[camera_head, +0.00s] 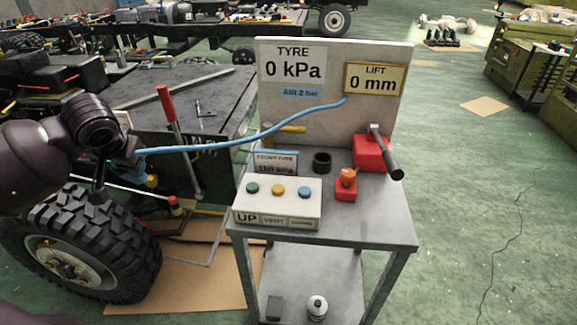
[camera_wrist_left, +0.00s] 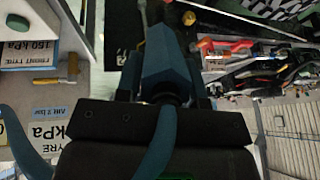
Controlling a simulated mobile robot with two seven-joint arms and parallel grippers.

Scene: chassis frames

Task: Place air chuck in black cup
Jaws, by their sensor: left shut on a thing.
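My left gripper (camera_head: 126,160) is in the left of the head view, above the big black tyre (camera_head: 95,240) and left of the cart. It is shut on the blue air chuck (camera_wrist_left: 166,60), which fills the middle of the wrist view between the dark fingers. A blue hose (camera_head: 215,148) runs from the chuck to the cart's upright panel; it also shows in the wrist view (camera_wrist_left: 160,140). The black cup (camera_head: 321,161) stands upright on the cart top, well right of the gripper. The chuck's far end is unclear in the head view. My right gripper is out of view.
The grey cart (camera_head: 370,225) carries a white button box (camera_head: 277,203), a red block with an orange knob (camera_head: 346,186), a red box with a black lever (camera_head: 372,151) and a yellow-handled tool (camera_head: 285,129). A red-handled lever (camera_head: 167,108) stands between gripper and cart.

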